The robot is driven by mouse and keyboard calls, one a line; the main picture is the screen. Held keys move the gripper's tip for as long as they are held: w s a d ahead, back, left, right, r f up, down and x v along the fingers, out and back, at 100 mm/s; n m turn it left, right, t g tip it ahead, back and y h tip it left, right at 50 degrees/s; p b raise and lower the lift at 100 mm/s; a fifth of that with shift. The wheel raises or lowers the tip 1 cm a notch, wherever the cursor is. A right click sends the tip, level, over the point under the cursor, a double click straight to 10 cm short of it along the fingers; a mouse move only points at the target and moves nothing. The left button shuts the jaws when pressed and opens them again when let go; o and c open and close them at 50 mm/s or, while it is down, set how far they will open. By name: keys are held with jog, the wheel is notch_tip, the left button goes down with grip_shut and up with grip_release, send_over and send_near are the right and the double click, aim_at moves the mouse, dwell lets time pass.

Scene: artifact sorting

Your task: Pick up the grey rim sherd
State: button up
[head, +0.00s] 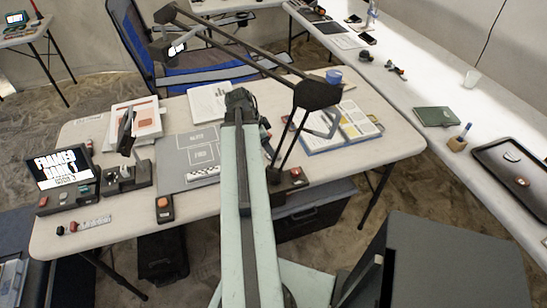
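I cannot pick out a grey rim sherd with certainty. A dark tray (490,160) on the right table holds a small orange-and-pale piece (513,155) and another small pale one, both too small to identify. My pale green arm reaches up from the bottom middle over the near table.
The near table (340,185) carries a grey mat (172,178), a lit screen (62,168), papers, a blue cup (334,76) and a black jointed lamp (318,94). A blue chair stands behind.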

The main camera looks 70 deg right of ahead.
jog(key=b+x, duration=0.2)
jog(key=x, duration=0.2)
jog(key=shift+w, duration=0.15)
jog(key=shift+a+r, duration=0.1)
jog(key=shift+r, duration=0.05)
jog(key=c, duration=1.4)
jog(key=shift+c, duration=0.2)
jog(key=shift+r, duration=0.1)
